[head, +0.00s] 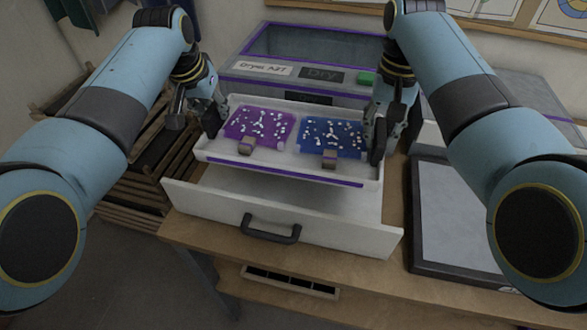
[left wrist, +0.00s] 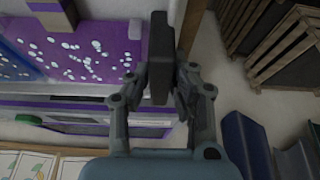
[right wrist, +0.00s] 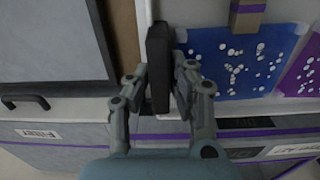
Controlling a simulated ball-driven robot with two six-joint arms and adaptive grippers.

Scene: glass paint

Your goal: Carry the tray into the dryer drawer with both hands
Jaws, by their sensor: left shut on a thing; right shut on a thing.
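The white tray (head: 283,172) has a purple strip along its front edge. It sits above the open white dryer drawer (head: 345,236); I cannot tell whether it touches the drawer. In it lie a purple panel (head: 243,123) and a blue panel (head: 345,138), both with white dots, each with a small block at its front edge. The fingers also show in the left wrist view (left wrist: 172,70) and right wrist view (right wrist: 170,75).
The dryer (head: 310,55), with labels and a green button (head: 366,78), stands behind the tray. The drawer's dark handle (head: 270,229) faces me. Wooden racks (head: 130,205) stand at the left. A dark-framed grey panel (head: 455,215) lies at the right on the wooden table.

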